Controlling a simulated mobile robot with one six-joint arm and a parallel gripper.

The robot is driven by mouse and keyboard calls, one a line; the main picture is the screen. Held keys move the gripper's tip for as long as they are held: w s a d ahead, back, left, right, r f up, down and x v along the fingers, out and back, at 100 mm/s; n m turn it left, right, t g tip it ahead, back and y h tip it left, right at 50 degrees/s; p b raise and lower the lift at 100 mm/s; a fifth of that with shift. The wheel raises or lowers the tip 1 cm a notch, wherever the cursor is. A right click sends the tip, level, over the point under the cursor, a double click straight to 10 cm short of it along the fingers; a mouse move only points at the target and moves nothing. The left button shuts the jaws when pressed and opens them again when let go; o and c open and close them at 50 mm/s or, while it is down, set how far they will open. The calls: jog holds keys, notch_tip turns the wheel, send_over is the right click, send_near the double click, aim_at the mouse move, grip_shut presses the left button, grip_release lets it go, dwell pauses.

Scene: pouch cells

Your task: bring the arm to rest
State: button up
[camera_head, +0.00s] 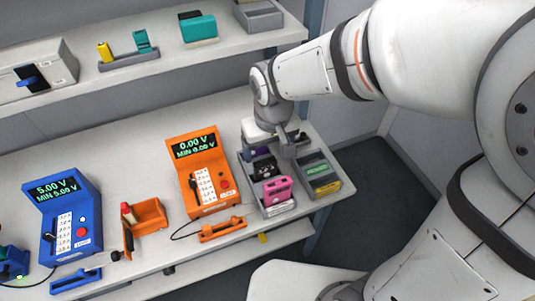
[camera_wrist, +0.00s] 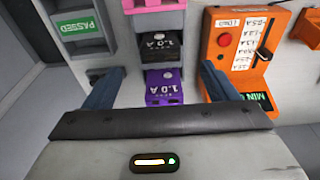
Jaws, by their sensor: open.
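My gripper (camera_head: 287,150) hangs over the back part of a grey sorting tray at the right end of the bench. In the wrist view my gripper (camera_wrist: 162,70) has its two blue-grey fingers spread wide with nothing held between them. Below the gap lie a purple pouch cell (camera_wrist: 165,90) and a black pouch cell (camera_wrist: 160,48), both marked 1.0 A. A pink pouch cell (camera_head: 277,190) stands nearer the front of the same tray. The head view shows the black cell (camera_head: 264,169) beside the pink one; my gripper hides much of the purple cell.
A grey bin with a green PASSED label (camera_head: 317,169) stands right of the tray. An orange tester (camera_head: 197,172) reading 0.00 V stands close on the left, a blue tester (camera_head: 68,218) further left. A shelf (camera_head: 165,72) runs above. Floor right of the bench is clear.

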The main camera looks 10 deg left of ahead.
jog(key=shift+r, duration=0.5)
jog(key=s+d+r+m, duration=0.2)
jog(key=s+d+m, duration=0.1)
jog(key=d, duration=0.8)
jog(key=s+d+r+m+t, duration=0.1)
jog(key=s+d+r+m, duration=0.1)
jog(key=d, duration=0.9)
jog(key=shift+s+r+m+h, duration=0.4)
jog(key=shift+s+m, duration=0.3)
jog(key=shift+d, duration=0.1)
jog(key=shift+c, duration=0.6)
